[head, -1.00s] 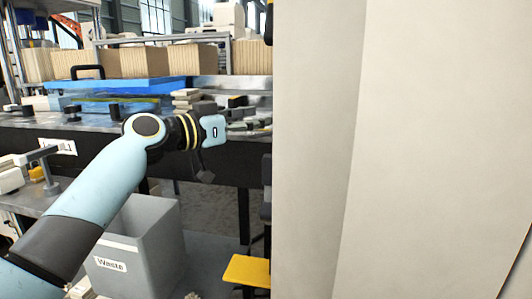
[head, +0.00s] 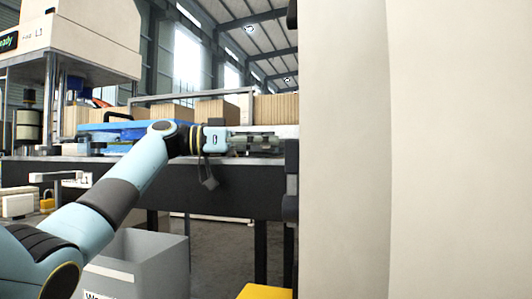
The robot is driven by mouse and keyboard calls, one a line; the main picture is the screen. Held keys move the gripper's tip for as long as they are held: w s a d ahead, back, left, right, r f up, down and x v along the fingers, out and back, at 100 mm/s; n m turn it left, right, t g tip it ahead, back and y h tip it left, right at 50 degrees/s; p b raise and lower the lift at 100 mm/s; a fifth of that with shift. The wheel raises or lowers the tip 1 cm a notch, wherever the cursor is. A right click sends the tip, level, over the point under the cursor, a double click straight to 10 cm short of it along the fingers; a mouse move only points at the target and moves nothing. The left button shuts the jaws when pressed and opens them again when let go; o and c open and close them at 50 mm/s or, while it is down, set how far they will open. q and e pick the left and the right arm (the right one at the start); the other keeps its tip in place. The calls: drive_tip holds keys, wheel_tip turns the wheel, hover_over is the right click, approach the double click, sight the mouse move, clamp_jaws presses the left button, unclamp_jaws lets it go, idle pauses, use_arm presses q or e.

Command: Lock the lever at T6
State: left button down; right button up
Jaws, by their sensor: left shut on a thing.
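My left gripper (head: 258,144) reaches in from the left at the front edge of the dark bench (head: 225,190). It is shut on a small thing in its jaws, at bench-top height. The jaws and what they hold are small and blend with the grey parts around them, so I cannot tell whether it is the lever. No T6 label can be read. My right gripper is not in view.
A large beige panel (head: 345,150) fills the right side close by. A grey waste bin (head: 140,265) stands below my left arm. A yellow block (head: 265,292) is at the bottom. A white press (head: 75,40) stands at left; cardboard stacks (head: 217,111) line the back.

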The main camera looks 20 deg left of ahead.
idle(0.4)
use_arm(q)
drive_tip(key=c, duration=0.8)
unclamp_jaws()
drive_tip(key=shift+w, duration=0.1)
drive_tip(key=shift+a, duration=0.1)
drive_tip(key=v, duration=1.2)
